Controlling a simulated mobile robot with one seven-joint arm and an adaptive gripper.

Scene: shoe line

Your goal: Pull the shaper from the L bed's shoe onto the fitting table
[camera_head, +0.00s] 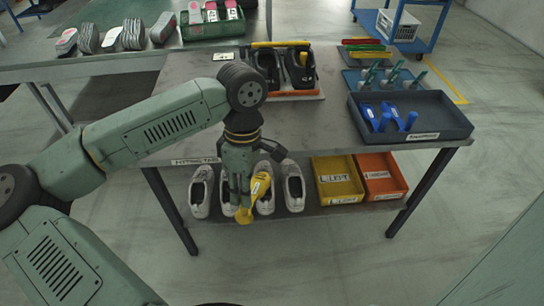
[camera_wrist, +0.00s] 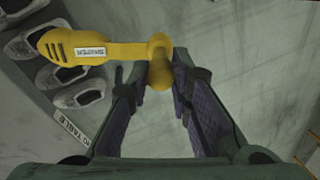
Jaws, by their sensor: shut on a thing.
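My gripper (camera_head: 240,178) points down in front of the fitting table's (camera_head: 205,135) front edge in the head view. It is shut on the yellow shaper (camera_head: 259,188), which hangs clear of the tabletop, in front of the lower shelf. In the wrist view, my gripper (camera_wrist: 160,84) grips the knobbed end of the shaper (camera_wrist: 105,52); its long slotted body, labelled SHAPER, extends left. A pair of black shoes (camera_head: 301,68) stands in a fixture with an orange front strip at the back of the table. Bed letters are not readable, and my arm partly covers the left shoe.
Grey shoes (camera_head: 294,186) stand on the lower shelf beside yellow (camera_head: 337,190) and orange (camera_head: 382,178) bins. A dark tray (camera_head: 440,128) with blue tools and a blue-grey tray (camera_head: 352,78) with green tools occupy the table's right side. Bare tabletop shows in the middle.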

